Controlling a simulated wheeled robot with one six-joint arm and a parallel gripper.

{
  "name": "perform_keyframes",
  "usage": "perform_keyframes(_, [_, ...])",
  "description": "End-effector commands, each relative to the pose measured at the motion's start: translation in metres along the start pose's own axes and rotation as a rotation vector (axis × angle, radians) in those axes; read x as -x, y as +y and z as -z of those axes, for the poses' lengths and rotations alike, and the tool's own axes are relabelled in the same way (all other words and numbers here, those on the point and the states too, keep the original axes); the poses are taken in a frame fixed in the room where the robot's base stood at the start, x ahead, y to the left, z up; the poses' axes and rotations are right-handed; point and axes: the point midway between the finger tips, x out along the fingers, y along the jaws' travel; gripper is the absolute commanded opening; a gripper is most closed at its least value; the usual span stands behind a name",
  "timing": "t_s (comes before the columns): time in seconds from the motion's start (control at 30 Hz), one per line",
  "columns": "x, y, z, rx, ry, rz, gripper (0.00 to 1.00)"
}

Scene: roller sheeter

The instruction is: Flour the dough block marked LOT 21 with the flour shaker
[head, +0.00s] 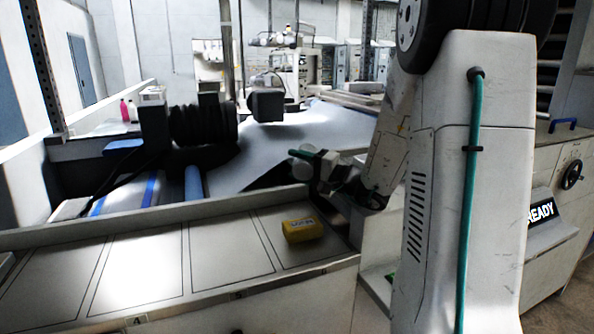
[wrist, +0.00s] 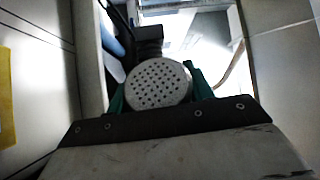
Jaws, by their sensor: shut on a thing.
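The flour shaker shows in the wrist view as a pale round cap with many holes (wrist: 158,84). My gripper's green fingers (wrist: 157,92) are shut on it from both sides. In the head view my gripper (head: 318,163) holds the shaker (head: 300,167) tilted on its side, above the back edge of the shelf. A yellow block (head: 303,230) sits on the shelf in front of and below the gripper, apart from it. Its label is too small to read surely. A yellow edge (wrist: 6,100) shows at the left of the wrist view.
The pale shelf (head: 60,270) has outlined spaces; those left of the block are empty. Behind it lie a roller machine (head: 205,125) and a pale sheet or belt surface (head: 300,130). A cabinet with a READY sign (head: 541,211) stands at the right.

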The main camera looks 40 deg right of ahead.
Motion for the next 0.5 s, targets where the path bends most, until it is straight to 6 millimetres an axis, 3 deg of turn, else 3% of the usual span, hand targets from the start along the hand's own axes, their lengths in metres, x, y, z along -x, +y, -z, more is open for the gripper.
perform_keyframes(0.27, [0.0, 0.0, 0.001, 0.001, 0.0, 0.001, 0.24])
perform_keyframes(0.5, [0.01, -0.005, -0.024, 0.001, 0.001, 0.001, 0.24])
